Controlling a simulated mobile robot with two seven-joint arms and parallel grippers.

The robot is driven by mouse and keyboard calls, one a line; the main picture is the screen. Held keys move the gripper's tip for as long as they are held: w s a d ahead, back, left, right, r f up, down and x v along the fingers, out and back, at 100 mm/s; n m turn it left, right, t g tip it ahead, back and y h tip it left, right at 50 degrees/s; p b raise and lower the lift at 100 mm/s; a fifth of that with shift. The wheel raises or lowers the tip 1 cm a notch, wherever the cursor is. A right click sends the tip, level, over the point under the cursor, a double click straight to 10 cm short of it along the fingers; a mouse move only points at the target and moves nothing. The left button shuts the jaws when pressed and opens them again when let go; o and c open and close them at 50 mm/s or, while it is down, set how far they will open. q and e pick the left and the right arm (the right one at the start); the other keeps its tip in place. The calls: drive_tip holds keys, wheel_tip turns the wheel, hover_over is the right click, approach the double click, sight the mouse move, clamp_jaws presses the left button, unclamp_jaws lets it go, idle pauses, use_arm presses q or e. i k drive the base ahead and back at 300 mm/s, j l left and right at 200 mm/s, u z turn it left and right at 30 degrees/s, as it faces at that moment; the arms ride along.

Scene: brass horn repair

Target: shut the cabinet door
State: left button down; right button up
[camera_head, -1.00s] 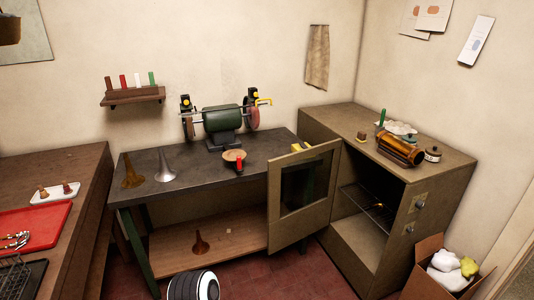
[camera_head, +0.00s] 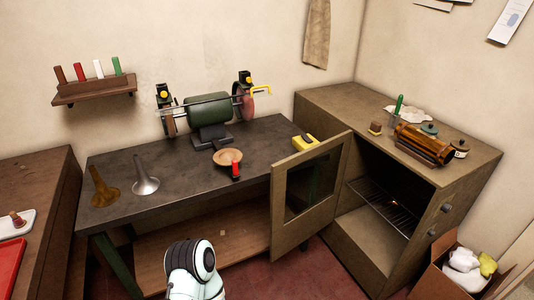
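The cabinet (camera_head: 463,193) stands at the right, against the back wall. Its door (camera_head: 278,213), a tan frame around a dark window, stands wide open, swung out to the left of the opening and in front of the workbench. Inside the cabinet a wire rack (camera_head: 384,204) shows, and the space around it looks empty. A white and black rounded part of my own arm is at the bottom centre, left of the door and apart from it. Neither of my grippers shows.
On the cabinet top are a brass cylinder (camera_head: 424,146) and small items. A cardboard box (camera_head: 440,275) stands right of the cabinet. Red floor lies before the door.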

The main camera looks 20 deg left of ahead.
sight(285, 236)
drive_tip(key=i+j, duration=0.2)
drive_tip(key=j, duration=0.15)
drive_tip(key=i+j, duration=0.25)
drive_tip(key=i+j+z, duration=0.1)
drive_tip(key=j, duration=0.3)
drive_tip(key=i, duration=0.1)
